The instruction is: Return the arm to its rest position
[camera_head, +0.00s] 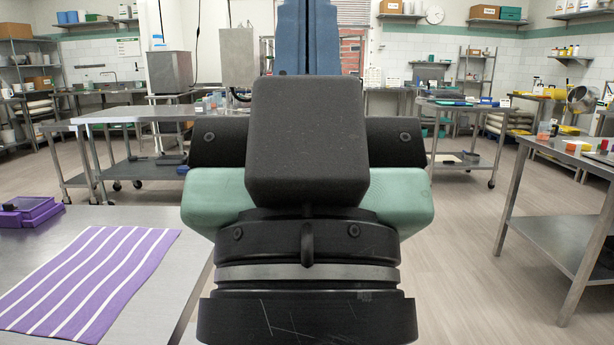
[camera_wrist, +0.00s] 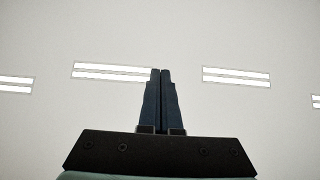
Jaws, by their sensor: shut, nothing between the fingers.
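My gripper (camera_wrist: 160,72) points up at the ceiling in the wrist view. Its two dark blue fingers lie together, shut, with nothing between them. In the head view my arm stands upright in the middle of the picture, and the blue fingers (camera_head: 306,35) rise above the black and green wrist housing. The fingertips run out of the top of that view. The gripper touches nothing that I can see.
At the left front a steel table (camera_head: 190,232) bears a purple striped cloth (camera_head: 90,275) and a purple box (camera_head: 28,211). Another steel table (camera_head: 553,165) stands at the right. Between them, open floor (camera_head: 470,260) shows. Ceiling lights (camera_wrist: 236,77) fill the wrist view's background.

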